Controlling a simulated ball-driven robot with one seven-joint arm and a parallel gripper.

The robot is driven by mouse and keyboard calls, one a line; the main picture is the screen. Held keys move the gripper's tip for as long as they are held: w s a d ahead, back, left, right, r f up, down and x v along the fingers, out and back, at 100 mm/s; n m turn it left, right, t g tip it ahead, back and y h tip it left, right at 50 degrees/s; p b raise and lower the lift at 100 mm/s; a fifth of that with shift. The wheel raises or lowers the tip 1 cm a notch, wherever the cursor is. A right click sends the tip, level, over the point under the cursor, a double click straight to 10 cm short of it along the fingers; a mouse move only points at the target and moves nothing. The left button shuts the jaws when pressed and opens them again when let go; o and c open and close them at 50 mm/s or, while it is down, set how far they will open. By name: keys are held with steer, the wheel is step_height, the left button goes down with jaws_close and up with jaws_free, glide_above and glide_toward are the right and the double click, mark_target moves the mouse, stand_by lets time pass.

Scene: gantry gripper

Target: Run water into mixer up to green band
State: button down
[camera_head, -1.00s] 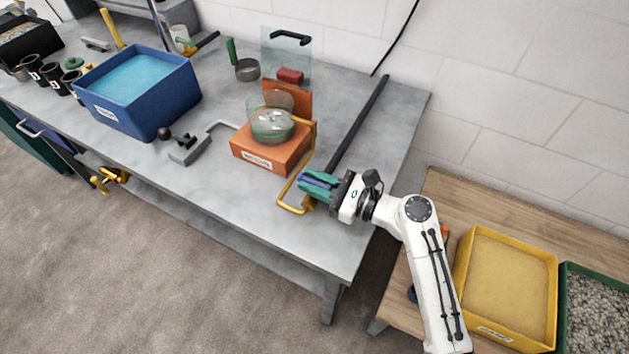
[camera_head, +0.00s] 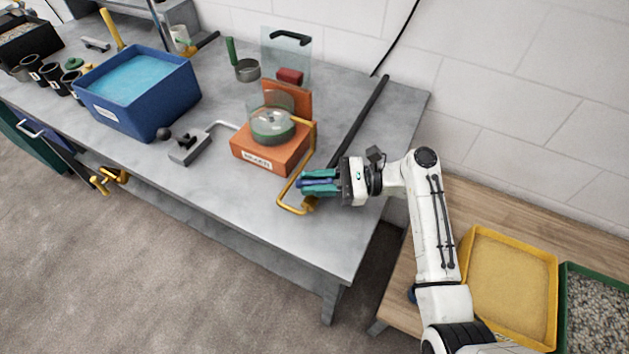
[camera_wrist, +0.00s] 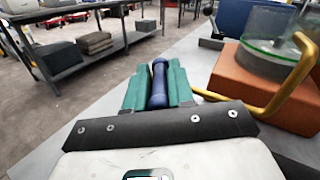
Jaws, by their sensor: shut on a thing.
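The mixer is an orange base (camera_head: 262,155) with a clear glass vessel (camera_head: 262,108) on top. A grey-green layer shows low in the vessel. In the wrist view a thin green band (camera_wrist: 262,48) rings the glass; I cannot tell the water level against it. A bent yellow pipe (camera_head: 290,190) runs beside the mixer, with a yellow fitting (camera_head: 308,204) near its front end. My gripper (camera_head: 312,183) is shut on a blue handle (camera_wrist: 158,85), just above that fitting. The handle lies lengthwise between the teal fingers; its joint to the fitting is hidden.
A dark bar (camera_head: 360,120) lies on the grey bench (camera_head: 240,200) behind my gripper. Left of the mixer are a grey lever block (camera_head: 188,150) and a blue water tub (camera_head: 150,113). A yellow sand bin (camera_head: 505,280) stands on the lower wooden table at right.

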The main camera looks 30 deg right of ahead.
steer(key=shift+g, duration=0.3)
steer(key=c, duration=1.1)
jaws_free()
steer(key=b+v, duration=0.2)
steer(key=v, duration=0.8)
steer(key=shift+s+d+f, duration=0.15)
steer(key=shift+d, duration=0.25)
